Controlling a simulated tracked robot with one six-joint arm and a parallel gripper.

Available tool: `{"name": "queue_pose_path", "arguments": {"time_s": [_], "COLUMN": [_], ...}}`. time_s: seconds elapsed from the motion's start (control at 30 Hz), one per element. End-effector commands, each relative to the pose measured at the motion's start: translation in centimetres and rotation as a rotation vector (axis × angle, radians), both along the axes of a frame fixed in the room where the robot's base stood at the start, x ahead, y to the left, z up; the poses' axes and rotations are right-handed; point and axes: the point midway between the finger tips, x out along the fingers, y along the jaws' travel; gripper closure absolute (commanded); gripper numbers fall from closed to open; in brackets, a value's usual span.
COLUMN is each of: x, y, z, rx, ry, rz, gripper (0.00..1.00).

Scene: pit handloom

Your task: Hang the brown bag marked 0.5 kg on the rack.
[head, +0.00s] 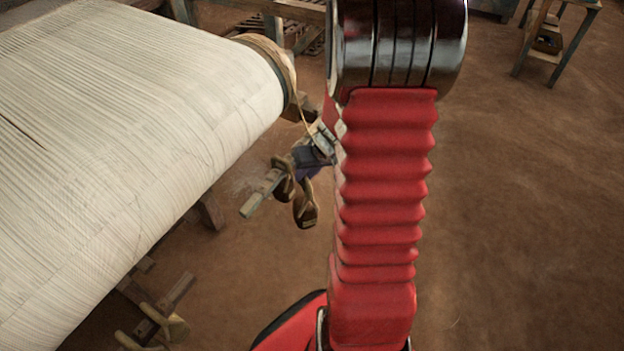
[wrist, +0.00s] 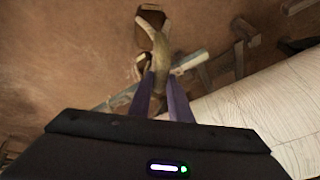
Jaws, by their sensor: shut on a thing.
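My gripper (head: 308,158) is beside the end of the loom's cloth roll, partly hidden by my red arm in the head view. In the wrist view its two purple fingers (wrist: 162,98) are shut on the tan strap (wrist: 161,58) of a brown bag (wrist: 152,17). This bag (head: 305,209) hangs below my gripper in the head view. No mark on it can be read. A wooden bar (head: 250,206) of the rack lies close by. A second, smaller brown piece (head: 283,187) is at the bar; I cannot tell whether the held strap touches the bar.
The white cloth roll (head: 130,130) fills the left, with a cord (head: 298,100) hanging from its end. Another wooden piece with tan bags (head: 172,328) is at lower left. A wooden stand (head: 548,40) is at top right. The earth floor on the right is clear.

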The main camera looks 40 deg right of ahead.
Motion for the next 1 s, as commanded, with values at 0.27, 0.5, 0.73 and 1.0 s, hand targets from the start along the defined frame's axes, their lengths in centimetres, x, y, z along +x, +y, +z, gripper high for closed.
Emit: {"name": "queue_pose_path", "arguments": {"time_s": [0.27, 0.5, 0.73, 1.0], "x": [5.0, 8.2, 10.5, 11.7], "y": [5.5, 10.8, 16.6, 23.0], "z": [2.5, 4.5, 6.2, 7.7], "rx": [-0.001, -0.004, -0.007, -0.01], "ry": [-0.01, -0.012, -0.011, -0.009], "rz": [0.084, 0.17, 0.268, 0.382], "gripper": [1.0, 1.0, 1.0, 1.0]}}
